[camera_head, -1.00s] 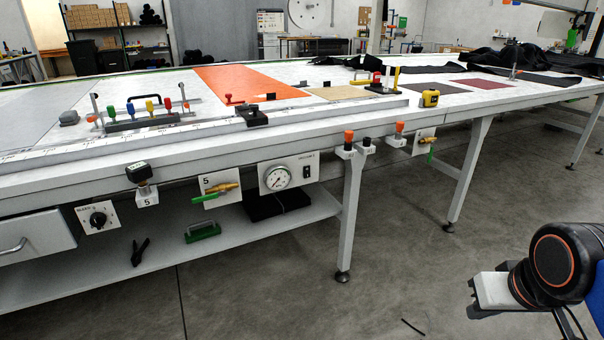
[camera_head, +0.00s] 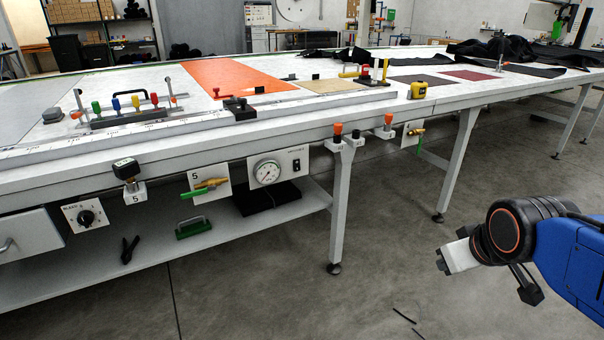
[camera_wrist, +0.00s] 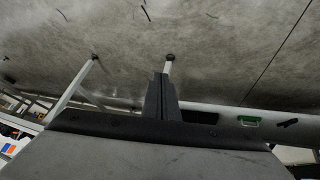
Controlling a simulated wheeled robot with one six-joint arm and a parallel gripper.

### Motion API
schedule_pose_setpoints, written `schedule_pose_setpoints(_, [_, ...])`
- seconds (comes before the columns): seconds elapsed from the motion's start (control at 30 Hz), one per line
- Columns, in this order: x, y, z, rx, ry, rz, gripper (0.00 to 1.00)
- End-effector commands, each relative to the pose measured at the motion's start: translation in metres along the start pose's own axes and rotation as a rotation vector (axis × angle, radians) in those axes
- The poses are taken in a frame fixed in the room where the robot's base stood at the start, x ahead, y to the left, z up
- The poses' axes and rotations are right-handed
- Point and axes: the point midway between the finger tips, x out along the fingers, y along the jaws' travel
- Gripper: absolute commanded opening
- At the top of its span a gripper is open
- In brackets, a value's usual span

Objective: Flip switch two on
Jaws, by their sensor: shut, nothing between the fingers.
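I cannot make out a label that marks switch two. A black rocker switch (camera_head: 296,165) sits on the white panel beside the round gauge (camera_head: 267,172), below the table edge; its position is too small to tell. My gripper (camera_wrist: 161,85) is shut and empty in the wrist view, over the floor. My arm is at the lower right in the head view, apart from the table.
The long table (camera_head: 300,112) runs across the head view. Table legs (camera_head: 342,210) stand below. The floor in front is clear except for small dark scraps.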

Motion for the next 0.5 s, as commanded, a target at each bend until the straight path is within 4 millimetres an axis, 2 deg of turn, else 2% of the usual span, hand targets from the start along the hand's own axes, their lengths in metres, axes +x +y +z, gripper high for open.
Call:
schedule_pose_setpoints(0.1, [0.020, 0.000, -0.033, -0.133, 0.068, 0.011, 0.00])
schedule_pose_setpoints(0.27, [0.044, -0.004, -0.076, -0.315, 0.167, 0.034, 0.00])
schedule_pose_setpoints(0.5, [0.077, -0.021, -0.137, -0.584, 0.318, 0.080, 0.00])
